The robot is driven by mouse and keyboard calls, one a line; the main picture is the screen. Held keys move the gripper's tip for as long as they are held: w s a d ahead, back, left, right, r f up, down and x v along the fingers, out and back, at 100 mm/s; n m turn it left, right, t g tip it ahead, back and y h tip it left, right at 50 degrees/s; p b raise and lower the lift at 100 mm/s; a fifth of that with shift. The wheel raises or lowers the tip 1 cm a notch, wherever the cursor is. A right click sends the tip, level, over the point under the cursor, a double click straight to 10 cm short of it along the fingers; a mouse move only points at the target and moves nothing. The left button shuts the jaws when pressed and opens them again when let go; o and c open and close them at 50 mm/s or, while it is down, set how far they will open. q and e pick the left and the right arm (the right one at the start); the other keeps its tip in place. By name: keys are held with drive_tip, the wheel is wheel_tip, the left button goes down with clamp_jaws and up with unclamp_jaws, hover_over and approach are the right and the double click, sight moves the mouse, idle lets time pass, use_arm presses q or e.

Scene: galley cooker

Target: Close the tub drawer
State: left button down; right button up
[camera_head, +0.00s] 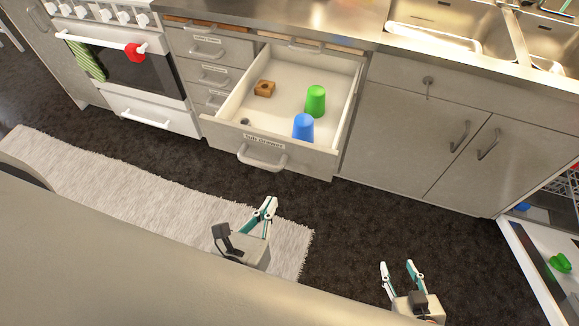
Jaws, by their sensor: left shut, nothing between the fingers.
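The tub drawer (218,136) is pulled well out of the cabinet front, with a light handle (262,160) under its label. Inside it are a green cup (316,101), a blue cup (303,127) and a small brown block (264,88). My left gripper (270,204) is shut and empty, in front of the drawer, apart from the handle and on its near side. My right gripper (400,266) is open and empty, further right and nearer to me, clear of the drawer and cabinets.
An oven (125,72) with a green towel (88,60) stands left. Closed smaller drawers (213,75) lie between it and the tub drawer. Closed cabinet doors (440,140) are right. An open dishwasher door (535,275) is at far right. A pale rug (130,190) covers floor.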

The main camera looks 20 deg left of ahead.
use_arm(q)
drive_tip(key=m, duration=0.2)
approach(293, 158)
drive_tip(key=x, duration=0.5)
drive_tip(key=shift+w+d+f+p, duration=0.1)
drive_tip(key=shift+f+p, duration=0.3)
drive_tip(key=shift+w, duration=0.55)
drive_tip(key=shift+w, duration=0.15)
